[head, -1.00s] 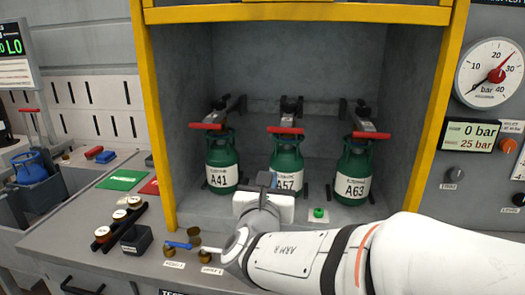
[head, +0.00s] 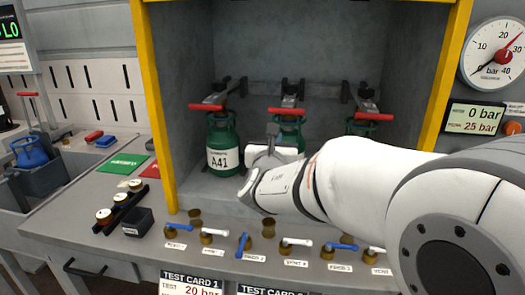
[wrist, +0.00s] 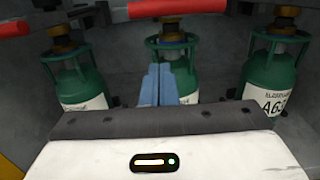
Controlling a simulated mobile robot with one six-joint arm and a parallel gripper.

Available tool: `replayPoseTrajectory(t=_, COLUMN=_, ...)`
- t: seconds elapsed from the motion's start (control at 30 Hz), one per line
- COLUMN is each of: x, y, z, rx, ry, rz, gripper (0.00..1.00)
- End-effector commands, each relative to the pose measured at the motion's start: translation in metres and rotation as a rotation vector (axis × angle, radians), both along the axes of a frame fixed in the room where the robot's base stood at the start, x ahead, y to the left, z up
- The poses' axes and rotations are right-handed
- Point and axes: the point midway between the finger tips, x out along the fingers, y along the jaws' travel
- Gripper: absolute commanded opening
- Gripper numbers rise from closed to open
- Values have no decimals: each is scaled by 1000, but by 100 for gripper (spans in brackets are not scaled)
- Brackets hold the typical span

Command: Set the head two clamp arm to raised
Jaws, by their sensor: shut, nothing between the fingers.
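Three clamp arms with red crossbars stand over three green cylinders in the bay. The middle clamp arm (head: 289,111) reaches forward over the middle cylinder (head: 292,137), its crossbar level just above the valve. That crossbar (wrist: 177,8) crosses the top of the wrist view. My gripper (head: 272,130) is in front of the middle cylinder, below and left of the crossbar's middle. Its fingers (wrist: 158,85) are shut and empty, pointing at the cylinder's upper part. No contact shows. My gripper and arm hide the middle cylinder's label and lower body.
The left cylinder A41 (head: 222,145) and right cylinder A63 (wrist: 275,105) flank the middle one under their own clamps. A yellow frame (head: 154,100) edges the bay. Small valves with blue and white levers (head: 243,243) line the bench front. The pressure display (head: 477,118) is at right.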

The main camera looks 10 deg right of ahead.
Motion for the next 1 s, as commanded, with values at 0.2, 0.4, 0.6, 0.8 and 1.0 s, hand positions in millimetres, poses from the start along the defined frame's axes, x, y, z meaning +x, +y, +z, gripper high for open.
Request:
replayPoseTrajectory(t=0.2, x=5, y=-1, z=33, rx=1, ry=-3, rz=0, gripper=0)
replayPoseTrajectory(t=0.4, x=6, y=-1, z=40, rx=2, ry=-1, rz=1, gripper=0)
replayPoseTrajectory(t=0.6, x=6, y=-1, z=40, rx=1, ry=0, rz=1, gripper=0)
replayPoseTrajectory(t=0.8, x=6, y=0, z=42, rx=2, ry=3, rz=1, gripper=0)
replayPoseTrajectory(t=1.0, x=5, y=-6, z=54, rx=10, ry=26, rz=-8, gripper=0)
